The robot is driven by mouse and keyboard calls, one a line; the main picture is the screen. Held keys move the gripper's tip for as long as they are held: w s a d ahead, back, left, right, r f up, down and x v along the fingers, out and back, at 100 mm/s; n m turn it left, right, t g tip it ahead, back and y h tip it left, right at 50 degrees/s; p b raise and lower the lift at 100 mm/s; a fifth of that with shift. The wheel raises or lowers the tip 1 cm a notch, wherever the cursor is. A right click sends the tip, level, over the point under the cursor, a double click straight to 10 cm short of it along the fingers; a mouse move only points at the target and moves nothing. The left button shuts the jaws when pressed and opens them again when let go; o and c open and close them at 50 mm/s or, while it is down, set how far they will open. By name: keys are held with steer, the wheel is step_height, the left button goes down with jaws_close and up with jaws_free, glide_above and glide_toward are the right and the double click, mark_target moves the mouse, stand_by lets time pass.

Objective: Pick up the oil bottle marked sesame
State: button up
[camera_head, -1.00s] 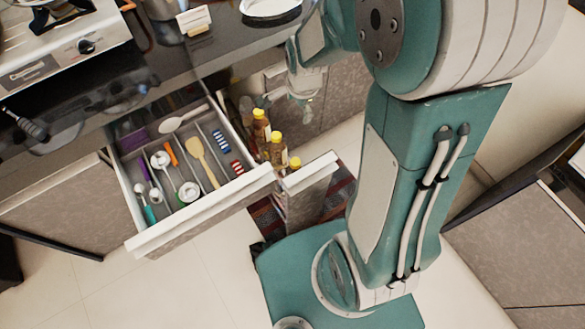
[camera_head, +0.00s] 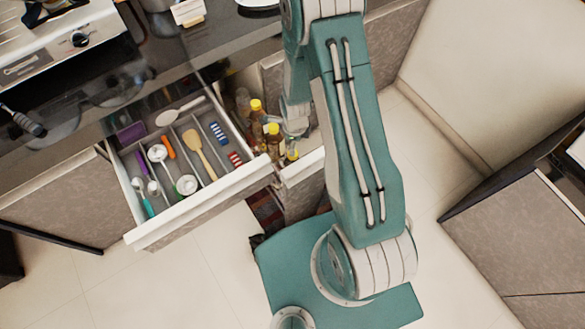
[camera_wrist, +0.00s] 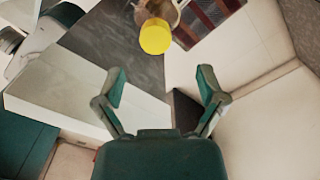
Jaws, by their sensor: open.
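Several oil bottles with yellow caps stand in a row in a narrow pull-out rack (camera_head: 303,166) in the head view. I see a rear bottle (camera_head: 257,118), a middle bottle (camera_head: 274,142) and the yellow cap of a front bottle (camera_head: 292,153). No label can be read, so I cannot tell which is sesame. My gripper (camera_wrist: 160,85) is open and empty. In the wrist view a bottle with a yellow cap (camera_wrist: 155,37) is ahead of the fingertips, not between them. In the head view my gripper (camera_head: 293,130) is close over the rack and partly covers the front bottles.
An open utensil drawer (camera_head: 200,212) is just left of the rack, holding spoons and other tools. The counter (camera_head: 185,50) with a stove (camera_head: 60,55) is behind. A cabinet (camera_head: 530,235) stands at the right.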

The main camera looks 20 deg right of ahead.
steer(key=shift+s+a+f, duration=0.1)
steer(key=shift+f, duration=1.4)
steer(key=shift+s+a+f, duration=0.1)
steer(key=shift+f, duration=1.4)
jaws_close()
